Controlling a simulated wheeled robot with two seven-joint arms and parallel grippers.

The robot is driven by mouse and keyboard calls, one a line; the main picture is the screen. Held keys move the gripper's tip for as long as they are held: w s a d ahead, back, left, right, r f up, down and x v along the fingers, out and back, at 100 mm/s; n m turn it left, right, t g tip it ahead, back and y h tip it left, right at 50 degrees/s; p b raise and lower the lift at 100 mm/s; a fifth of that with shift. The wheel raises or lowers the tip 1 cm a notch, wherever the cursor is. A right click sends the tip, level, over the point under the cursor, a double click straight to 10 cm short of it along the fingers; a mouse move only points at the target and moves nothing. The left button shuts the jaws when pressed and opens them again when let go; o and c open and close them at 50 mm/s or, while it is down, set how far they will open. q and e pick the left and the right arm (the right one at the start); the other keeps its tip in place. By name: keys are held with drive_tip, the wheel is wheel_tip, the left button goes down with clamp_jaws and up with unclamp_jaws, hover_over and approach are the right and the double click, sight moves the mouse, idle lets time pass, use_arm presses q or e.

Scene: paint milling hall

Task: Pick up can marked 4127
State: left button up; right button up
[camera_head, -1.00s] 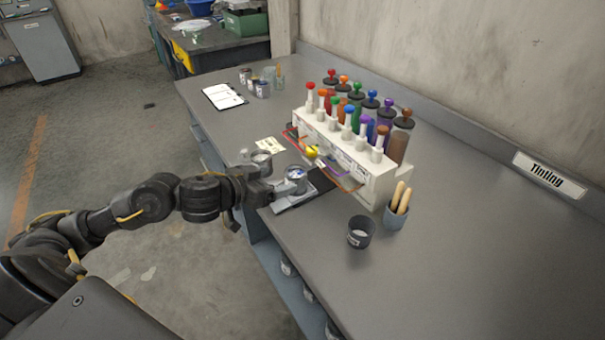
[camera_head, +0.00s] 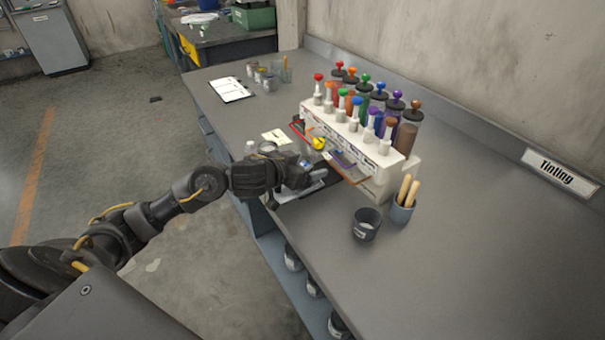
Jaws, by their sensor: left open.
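My left gripper (camera_head: 308,174) is open at the front edge of the tinting bench, low over the scale (camera_head: 298,192). The can that stood on the scale is mostly hidden behind the gripper and wrist, so I cannot tell whether it is between the fingers. Another small can (camera_head: 267,147) shows just behind my wrist. A dark open can (camera_head: 366,226) with a pale label stands to the right, apart from the gripper. I cannot read the number 4127 on any can. My right gripper is not in view.
A white dispenser rack (camera_head: 350,146) with several coloured pump bottles stands behind the gripper. A cup with wooden sticks (camera_head: 401,212) stands right of it. A clipboard (camera_head: 231,89) and small jars (camera_head: 266,79) lie farther back. The bench's right part (camera_head: 480,270) is clear.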

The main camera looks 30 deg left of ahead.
use_arm(q)
drive_tip(key=shift+w+d+f, duration=0.1)
drive_tip(key=shift+w, duration=0.1)
drive_tip(key=c, duration=1.1)
drive_tip(key=shift+c, duration=0.3)
